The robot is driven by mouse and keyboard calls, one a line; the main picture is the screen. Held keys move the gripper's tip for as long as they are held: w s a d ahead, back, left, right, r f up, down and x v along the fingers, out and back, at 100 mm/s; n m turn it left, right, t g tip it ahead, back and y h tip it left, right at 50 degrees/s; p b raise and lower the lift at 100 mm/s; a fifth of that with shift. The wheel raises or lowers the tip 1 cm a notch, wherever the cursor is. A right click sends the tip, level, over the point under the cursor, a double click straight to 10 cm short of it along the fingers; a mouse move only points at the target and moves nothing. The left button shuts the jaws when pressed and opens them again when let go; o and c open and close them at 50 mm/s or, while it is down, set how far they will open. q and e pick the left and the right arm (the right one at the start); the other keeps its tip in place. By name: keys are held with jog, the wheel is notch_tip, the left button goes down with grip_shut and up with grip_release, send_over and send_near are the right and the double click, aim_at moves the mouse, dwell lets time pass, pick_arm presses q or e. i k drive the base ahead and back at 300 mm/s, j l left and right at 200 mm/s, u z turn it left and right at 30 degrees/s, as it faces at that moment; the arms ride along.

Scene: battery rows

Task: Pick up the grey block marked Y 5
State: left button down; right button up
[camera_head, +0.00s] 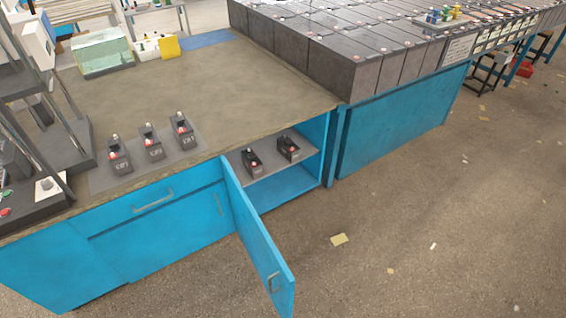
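Three dark grey blocks with pale and reddish tops stand in a row on a grey mat (105,182) on the counter: a left block (119,161), a middle block (154,148) and a right block (185,137). Two similar blocks, a nearer one (252,167) and a farther one (289,151), stand on a shelf (268,170) inside the open blue cabinet. Pale markings show on their fronts, but they are too small to read, so I cannot tell which is Y 5. Neither gripper is in view.
The cabinet door (257,240) stands open, jutting toward the viewer. A dark metal frame (50,130) crowds the counter's left end. A glass tank (102,53) and a yellow item (169,47) stand at the back. The counter's middle (215,85) and the floor at right are mostly clear.

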aim_at(287, 147)
jog(key=i+l, duration=0.15)
jog(key=l, duration=0.25)
jog(key=i+l+u, duration=0.1)
jog(key=l, duration=0.25)
jog(key=i+l, duration=0.25)
jog(key=l, duration=0.15)
jog(key=i+l, duration=0.15)
jog(key=l, duration=0.25)
jog(key=i+l+u, duration=0.1)
jog(key=l, duration=0.25)
